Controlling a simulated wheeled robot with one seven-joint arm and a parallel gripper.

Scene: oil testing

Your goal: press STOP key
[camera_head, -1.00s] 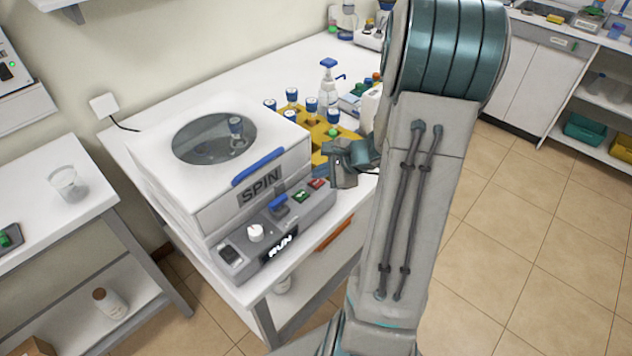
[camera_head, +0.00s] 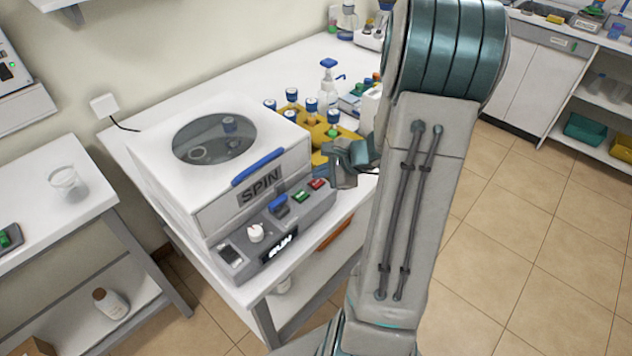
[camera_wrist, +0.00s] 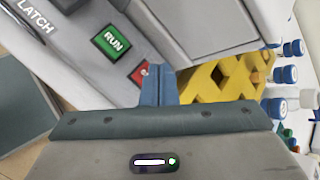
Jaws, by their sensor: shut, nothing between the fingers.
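The STOP key is the red key (camera_head: 318,184) at the right end of the centrifuge's grey front panel. It also shows in the wrist view (camera_wrist: 139,73), where my closed fingers cover its right part. My gripper (camera_head: 340,168) is just above and to the right of the key in the head view. In the wrist view the fingertips (camera_wrist: 159,68) are together and empty, overlapping the key's edge. I cannot tell whether they touch it. The green RUN key (camera_wrist: 112,41) is beside the red key. The panel's display (camera_head: 279,246) reads RUN.
The white centrifuge (camera_head: 150,170) has a closed lid with a round window. A blue latch lever (camera_head: 278,205) and a white knob (camera_head: 256,233) are on its panel. A yellow rack (camera_head: 345,134) with blue-capped vials stands behind my gripper.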

